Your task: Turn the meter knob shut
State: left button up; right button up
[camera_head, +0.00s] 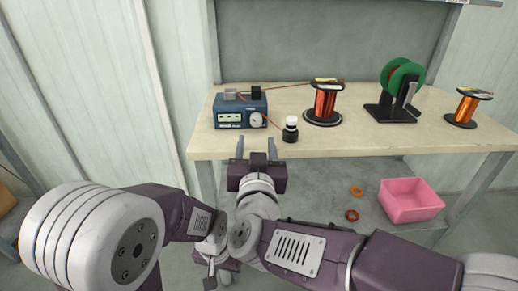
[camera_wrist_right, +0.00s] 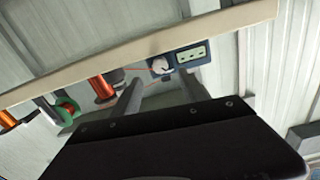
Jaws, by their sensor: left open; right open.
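The blue meter (camera_head: 240,110) stands at the left end of the table, with a display and a round pale knob (camera_head: 255,119) on its front at the right. In the right wrist view the meter (camera_wrist_right: 191,55) and knob (camera_wrist_right: 160,65) show beyond the fingers. My right gripper (camera_head: 256,147) is open and empty, just in front of and below the table's front edge, under the knob and apart from it. Its fingers also show in the right wrist view (camera_wrist_right: 160,92). My left gripper (camera_head: 211,271) is open, low in front of the table, and partly hidden by my arms.
On the table (camera_head: 400,139) stand a small black bottle with a white top (camera_head: 290,129), a copper wire spool (camera_head: 325,103), a green wheel on a black stand (camera_head: 402,84) and another spool (camera_head: 467,107). A pink bin (camera_head: 410,201) and two rings sit on the lower shelf.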

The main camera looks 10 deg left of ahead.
aim_at(256, 123)
jog(key=b+x, duration=0.1)
jog(key=x, duration=0.7)
jog(key=shift+w+b, duration=0.2)
jog(key=shift+b, duration=0.15)
jog(key=shift+w+a+r, duration=0.1)
jog(key=shift+w+a, duration=0.05)
jog(key=shift+w, duration=0.2)
grip_shut()
